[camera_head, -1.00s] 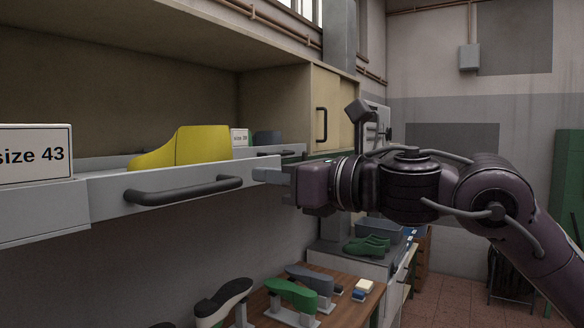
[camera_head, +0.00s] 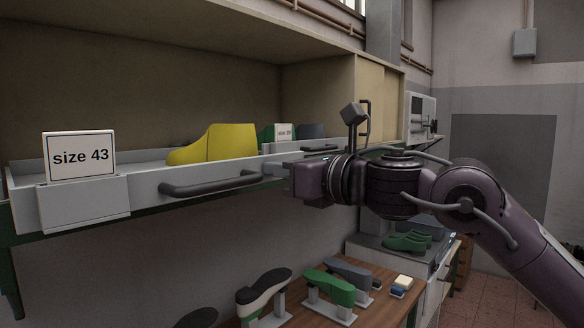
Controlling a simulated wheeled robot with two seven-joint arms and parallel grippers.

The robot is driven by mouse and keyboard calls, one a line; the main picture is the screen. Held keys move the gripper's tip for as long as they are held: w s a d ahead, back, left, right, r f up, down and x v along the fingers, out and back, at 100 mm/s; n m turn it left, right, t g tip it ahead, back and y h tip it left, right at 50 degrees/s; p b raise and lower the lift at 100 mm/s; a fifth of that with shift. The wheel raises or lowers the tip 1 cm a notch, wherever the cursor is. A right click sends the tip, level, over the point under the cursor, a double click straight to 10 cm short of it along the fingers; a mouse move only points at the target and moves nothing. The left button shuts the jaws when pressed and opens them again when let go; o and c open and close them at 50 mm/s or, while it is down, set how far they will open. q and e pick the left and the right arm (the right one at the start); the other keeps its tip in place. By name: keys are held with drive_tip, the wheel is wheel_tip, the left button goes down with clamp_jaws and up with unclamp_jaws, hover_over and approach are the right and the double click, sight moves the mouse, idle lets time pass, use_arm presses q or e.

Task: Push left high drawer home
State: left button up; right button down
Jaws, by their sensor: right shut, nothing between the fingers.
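A long shallow grey drawer (camera_head: 150,190) with a dark bar handle (camera_head: 212,184) shows at the left, high above the bench. A yellow shoe last (camera_head: 225,143) lies in it, and a white "size 43" card (camera_head: 79,156) stands at its front left. My right gripper (camera_head: 272,169) is shut and empty, its fingertips at the drawer front, just right of the handle. I cannot tell whether they touch it. My left gripper is not in view.
A sliding cupboard door (camera_head: 378,95) stands behind my right gripper. Below, a wooden bench (camera_head: 385,308) carries several lasts on stands, including a green one (camera_head: 330,287). Green shoes (camera_head: 407,241) lie on a grey cabinet further right.

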sight(259, 166)
drive_tip(key=shift+w+a, duration=0.1)
drive_tip(key=shift+a, duration=0.1)
drive_tip(key=shift+p+x, duration=0.65)
drive_tip(key=shift+x, duration=1.55)
drive_tip(key=shift+x, duration=2.3)
